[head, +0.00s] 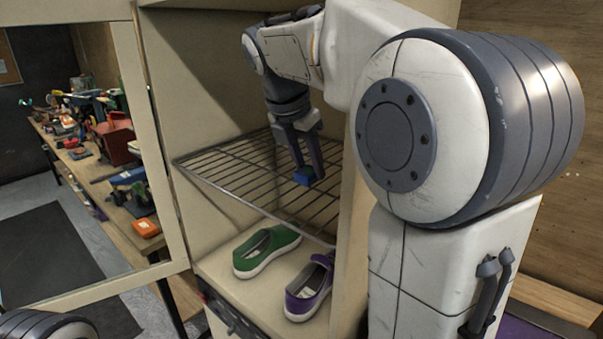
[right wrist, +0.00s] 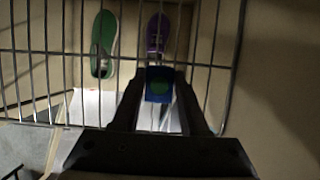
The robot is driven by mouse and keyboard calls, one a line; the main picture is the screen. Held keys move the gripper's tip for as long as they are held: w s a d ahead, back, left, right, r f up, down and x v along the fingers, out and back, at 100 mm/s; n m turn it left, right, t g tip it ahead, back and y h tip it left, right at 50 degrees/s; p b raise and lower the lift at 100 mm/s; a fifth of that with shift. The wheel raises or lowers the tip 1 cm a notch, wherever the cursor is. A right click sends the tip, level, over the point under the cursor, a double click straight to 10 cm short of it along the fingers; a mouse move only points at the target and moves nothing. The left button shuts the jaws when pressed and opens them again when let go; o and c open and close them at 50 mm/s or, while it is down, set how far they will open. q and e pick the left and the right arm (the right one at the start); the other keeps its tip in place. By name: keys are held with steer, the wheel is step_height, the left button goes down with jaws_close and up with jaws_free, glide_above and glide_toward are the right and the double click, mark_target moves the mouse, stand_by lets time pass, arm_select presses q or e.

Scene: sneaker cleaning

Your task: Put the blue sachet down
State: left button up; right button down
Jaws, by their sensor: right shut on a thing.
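The blue sachet (head: 303,177) is between the fingertips of my right gripper (head: 308,172), inside the cabinet, at or just above the wire shelf. I cannot tell whether it touches the wires. The wire shelf (head: 225,172) is otherwise bare. My left gripper is not in view; only a piece of my left arm shows at the bottom left of the head view.
Below the wire shelf, a green shoe (head: 268,250) and a purple shoe (head: 310,287) stand on the cabinet floor. An open door frame (head: 160,130) is at the left. A cluttered workbench (head: 100,160) lies beyond it. The cabinet walls stand close around my right arm.

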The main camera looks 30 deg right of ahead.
mark_target(306, 171)
steer(key=shift+f, duration=1.35)
steer(key=shift+f, duration=0.2)
steer(key=shift+c, duration=2.1)
jaws_free()
steer(key=shift+r, duration=0.15)
